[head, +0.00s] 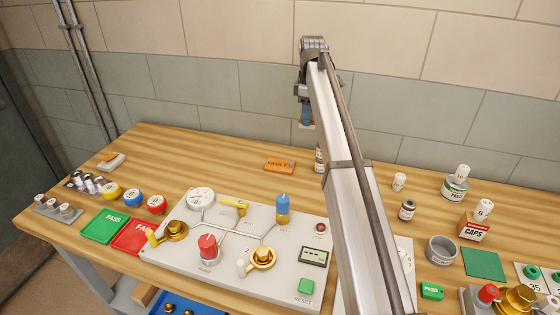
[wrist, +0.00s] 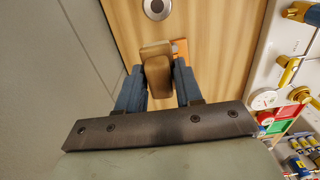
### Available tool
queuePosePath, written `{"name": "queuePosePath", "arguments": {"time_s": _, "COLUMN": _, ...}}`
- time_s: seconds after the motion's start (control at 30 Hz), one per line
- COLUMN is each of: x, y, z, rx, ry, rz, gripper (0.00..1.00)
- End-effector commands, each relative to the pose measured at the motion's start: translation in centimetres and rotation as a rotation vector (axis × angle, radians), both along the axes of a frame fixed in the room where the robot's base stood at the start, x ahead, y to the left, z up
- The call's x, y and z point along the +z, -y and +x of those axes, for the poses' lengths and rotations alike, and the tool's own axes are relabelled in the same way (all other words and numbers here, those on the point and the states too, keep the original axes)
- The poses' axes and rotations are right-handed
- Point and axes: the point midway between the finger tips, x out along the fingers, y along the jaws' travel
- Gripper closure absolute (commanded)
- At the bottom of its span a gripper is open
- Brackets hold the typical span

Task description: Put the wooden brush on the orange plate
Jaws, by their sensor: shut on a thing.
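The wooden brush (wrist: 156,68) is brown and block-shaped, held between the two blue fingers of my gripper (wrist: 158,80) in the wrist view. In the head view my gripper (head: 306,114) is raised above the back of the table near the wall, and only a small pale part of the brush shows below it. The orange plate (head: 280,166) lies flat on the table, lettered "FAULT", to the lower left of my gripper in the head view. In the wrist view a corner of the orange plate (wrist: 181,47) shows just beyond the brush, mostly hidden by it.
A small jar (head: 319,160) stands right of the orange plate, partly behind my arm. A grey valve panel (head: 185,250) fills the front middle. Green (head: 103,226) and red (head: 137,237) plates lie at its left. Bare wood surrounds the orange plate's left side.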

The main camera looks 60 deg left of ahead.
Motion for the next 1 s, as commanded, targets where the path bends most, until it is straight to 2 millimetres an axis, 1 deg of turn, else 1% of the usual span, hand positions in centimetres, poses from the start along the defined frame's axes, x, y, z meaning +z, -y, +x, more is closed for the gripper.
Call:
{"name": "queuePosePath", "arguments": {"time_s": 0.03, "x": 0.0, "y": -1.1, "z": -1.8, "rx": 0.003, "ry": 0.0, "rz": 0.0, "gripper": 0.95}}
{"name": "queuePosePath", "arguments": {"time_s": 0.1, "x": 0.0, "y": -2.0, "z": -3.5, "rx": 0.002, "ry": 0.0, "rz": 0.0, "gripper": 0.95}}
{"name": "queuePosePath", "arguments": {"time_s": 0.3, "x": 0.0, "y": -3.8, "z": -7.4, "rx": 0.001, "ry": 0.0, "rz": 0.0, "gripper": 0.95}}
{"name": "queuePosePath", "arguments": {"time_s": 0.37, "x": 0.0, "y": -4.2, "z": -8.2, "rx": 0.001, "ry": 0.0, "rz": 0.0, "gripper": 0.95}}
{"name": "queuePosePath", "arguments": {"time_s": 0.4, "x": -1.1, "y": -3.9, "z": -7.9, "rx": -0.002, "ry": 0.0, "rz": -0.001, "gripper": 0.95}}
{"name": "queuePosePath", "arguments": {"time_s": 0.6, "x": -3.8, "y": -3.9, "z": -7.9, "rx": -0.001, "ry": 0.0, "rz": -0.001, "gripper": 0.95}}
{"name": "queuePosePath", "arguments": {"time_s": 0.87, "x": -6.2, "y": -3.9, "z": -7.8, "rx": -0.001, "ry": 0.001, "rz": -0.001, "gripper": 0.95}}
{"name": "queuePosePath", "arguments": {"time_s": 1.0, "x": -8.2, "y": -3.9, "z": -7.8, "rx": -0.001, "ry": 0.0, "rz": -0.001, "gripper": 0.95}}
